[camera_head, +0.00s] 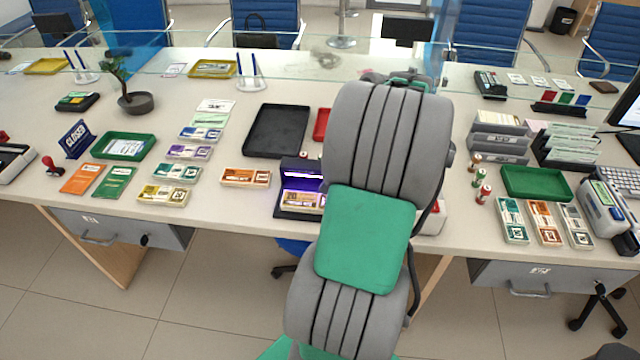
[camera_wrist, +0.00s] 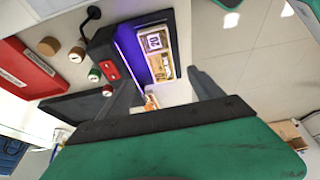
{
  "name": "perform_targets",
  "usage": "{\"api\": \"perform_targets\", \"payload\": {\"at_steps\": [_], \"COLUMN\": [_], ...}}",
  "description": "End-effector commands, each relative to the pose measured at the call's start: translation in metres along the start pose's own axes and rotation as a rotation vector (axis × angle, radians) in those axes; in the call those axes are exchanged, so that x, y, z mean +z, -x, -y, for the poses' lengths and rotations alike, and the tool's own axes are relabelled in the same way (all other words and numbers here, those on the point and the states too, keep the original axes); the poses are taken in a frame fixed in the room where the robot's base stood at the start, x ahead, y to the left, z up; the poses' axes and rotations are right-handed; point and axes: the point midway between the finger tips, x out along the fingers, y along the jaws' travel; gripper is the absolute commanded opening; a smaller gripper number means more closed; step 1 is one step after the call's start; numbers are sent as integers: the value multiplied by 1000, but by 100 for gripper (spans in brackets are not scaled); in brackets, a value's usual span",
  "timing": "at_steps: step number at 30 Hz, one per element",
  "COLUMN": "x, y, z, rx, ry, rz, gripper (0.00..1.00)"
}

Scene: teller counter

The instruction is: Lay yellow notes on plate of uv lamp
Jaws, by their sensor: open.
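The uv lamp (camera_head: 289,181) stands at the counter's front edge, a dark box glowing purple; in the wrist view its dark body (camera_wrist: 104,48) shows at top. A yellowish-tan bundle of notes (camera_head: 302,200) lies on its plate under the glow; in the wrist view this bundle (camera_wrist: 158,52) is marked 20. A yellow bundle of notes (camera_head: 163,195) lies farther left on the counter. My gripper (camera_wrist: 162,76) is open, its fingers apart, near the plate and its bundle, with nothing seen gripped. In the head view my arm hides the gripper.
An orange-brown bundle (camera_head: 246,177) lies just left of the lamp. A black tray (camera_head: 276,130) and partly hidden red tray (camera_head: 321,124) lie behind it. Small stamps (camera_wrist: 76,54) stand near the lamp. Several bundles and a green tray (camera_head: 124,146) fill the left side.

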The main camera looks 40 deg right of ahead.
Motion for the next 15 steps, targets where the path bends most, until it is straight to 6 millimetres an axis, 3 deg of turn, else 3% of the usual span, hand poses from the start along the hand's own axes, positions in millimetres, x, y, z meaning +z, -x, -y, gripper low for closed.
{"api": "perform_targets", "payload": {"at_steps": [5,8,11,12,15], "x": [-6,-40,-98,-120,-158], "y": [5,-1,-13,-18,-29], "z": [2,17,58,81,143], "rx": [-1,-1,12,28,81], "ry": [-4,-44,-139,-189,-323], "rz": [5,32,83,104,138], "gripper": [76,76,76,76,76]}}
